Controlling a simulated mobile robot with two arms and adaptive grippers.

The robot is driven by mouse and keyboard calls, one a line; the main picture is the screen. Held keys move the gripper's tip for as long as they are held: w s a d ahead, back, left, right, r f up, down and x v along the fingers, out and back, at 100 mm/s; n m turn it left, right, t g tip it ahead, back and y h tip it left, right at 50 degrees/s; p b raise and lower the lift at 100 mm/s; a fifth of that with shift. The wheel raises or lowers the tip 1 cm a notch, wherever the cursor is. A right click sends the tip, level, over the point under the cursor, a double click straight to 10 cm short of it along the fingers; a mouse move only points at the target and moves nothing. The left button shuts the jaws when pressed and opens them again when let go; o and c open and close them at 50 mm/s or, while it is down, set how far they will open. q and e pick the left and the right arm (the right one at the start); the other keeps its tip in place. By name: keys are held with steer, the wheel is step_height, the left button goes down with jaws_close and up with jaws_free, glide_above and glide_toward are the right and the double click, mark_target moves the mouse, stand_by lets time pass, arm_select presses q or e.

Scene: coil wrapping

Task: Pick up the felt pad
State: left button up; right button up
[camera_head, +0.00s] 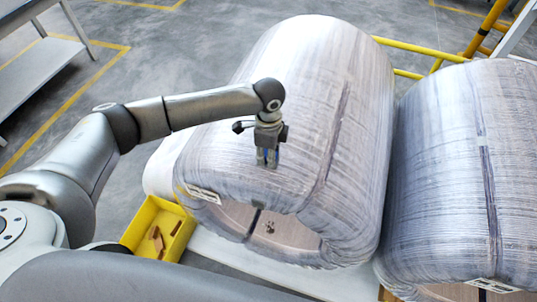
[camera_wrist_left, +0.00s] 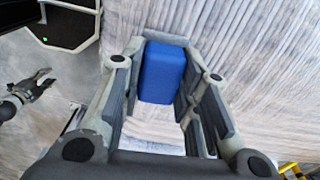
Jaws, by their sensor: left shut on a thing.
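My left gripper (camera_head: 267,163) points down just above the near upper side of the large wrapped coil (camera_head: 310,75). It is shut on a blue block-shaped pad, which I take to be the felt pad (camera_wrist_left: 162,72). In the left wrist view the pad sits between the two fingers at their tips, with the pale wrapping behind it. In the head view the fingers hide most of the pad. I cannot tell whether the pad touches the coil. My right gripper (camera_wrist_left: 42,82) shows small at the left of the left wrist view, with its fingers apart and empty.
A second wrapped coil (camera_head: 455,160) stands close on the right. A yellow bin (camera_head: 141,222) with several brown pieces is at the lower left of the first coil. Yellow rails (camera_head: 420,48) stand behind the coils. A grey table (camera_head: 38,78) is at upper left; the floor between is clear.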

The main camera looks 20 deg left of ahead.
arm_select(q)
steer(key=shift+r, duration=0.15)
steer(key=shift+r+b, duration=0.25)
steer(key=shift+b, duration=0.05)
step_height(320, 180, up, 2)
steer(key=shift+r+b, duration=0.15)
steer(key=shift+b, duration=0.55)
steer(key=s+a+r+b, duration=0.3)
steer(key=s+a+r, duration=0.3)
steer(key=s+r, duration=0.4)
steer(key=shift+s+a, duration=0.4)
steer(key=shift+s, duration=0.75)
